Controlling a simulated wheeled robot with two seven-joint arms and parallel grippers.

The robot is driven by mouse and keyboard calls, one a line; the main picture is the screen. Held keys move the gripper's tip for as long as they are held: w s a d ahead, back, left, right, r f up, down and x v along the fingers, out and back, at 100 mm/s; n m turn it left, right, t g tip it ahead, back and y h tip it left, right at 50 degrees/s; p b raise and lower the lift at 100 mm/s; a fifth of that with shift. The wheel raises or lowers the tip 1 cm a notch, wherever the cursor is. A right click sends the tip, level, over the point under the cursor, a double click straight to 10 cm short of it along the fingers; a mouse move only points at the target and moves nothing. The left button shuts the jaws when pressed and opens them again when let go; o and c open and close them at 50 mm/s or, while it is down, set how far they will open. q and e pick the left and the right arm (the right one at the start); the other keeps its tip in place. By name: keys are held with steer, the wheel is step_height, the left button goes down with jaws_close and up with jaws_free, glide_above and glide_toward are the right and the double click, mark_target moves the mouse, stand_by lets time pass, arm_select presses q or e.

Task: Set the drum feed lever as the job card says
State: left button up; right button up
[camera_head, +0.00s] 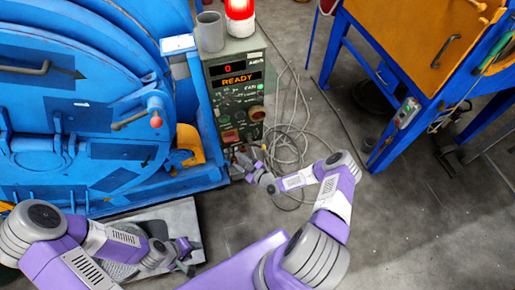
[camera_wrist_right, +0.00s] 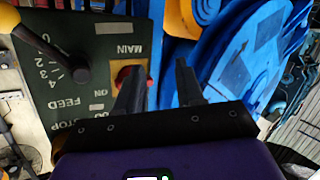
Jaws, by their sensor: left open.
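In the right wrist view a dark green panel appears upside down. On it a black lever (camera_wrist_right: 47,50) runs from a round hub towards the upper left, beside the word FEED and numbers; its outer end lies near the 0. My right gripper (camera_wrist_right: 158,78) is open and empty, its fingers apart in front of the panel edge, one overlapping the red MAIN switch (camera_wrist_right: 125,76). In the head view the right gripper (camera_head: 246,156) is at the lower part of the control box (camera_head: 236,92). My left gripper (camera_head: 184,252) is open at lower left. I cannot pick out a job card.
The blue drum machine (camera_head: 75,110) fills the left, with a red-knobbed handle (camera_head: 138,118) on its front. A red lamp (camera_head: 240,10) and grey cup (camera_head: 210,32) top the box, whose display reads 0, READY. Loose cables (camera_head: 288,140) lie on the floor. A blue-framed cabinet (camera_head: 410,45) stands right.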

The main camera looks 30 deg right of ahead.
mark_target(258, 145)
steer(key=s+d+f+n+t+h+b, duration=0.1)
steer(key=d+t+h, duration=0.1)
steer(key=d, duration=0.4)
steer(key=s+d+f+n+t+h, duration=0.1)
steer(key=d+h, duration=0.1)
steer(key=d, duration=0.4)
steer(key=shift+n, duration=0.3)
steer(key=w, duration=0.2)
steer(key=w+b, duration=0.1)
steer(key=w, duration=0.2)
steer(key=w+b, duration=0.1)
steer(key=w, duration=0.1)
steer(key=shift+w+a+f, duration=0.2)
steer(key=shift+w+a, duration=0.05)
steer(key=shift+w, duration=0.05)
steer(key=shift+c, duration=0.5)
jaws_close()
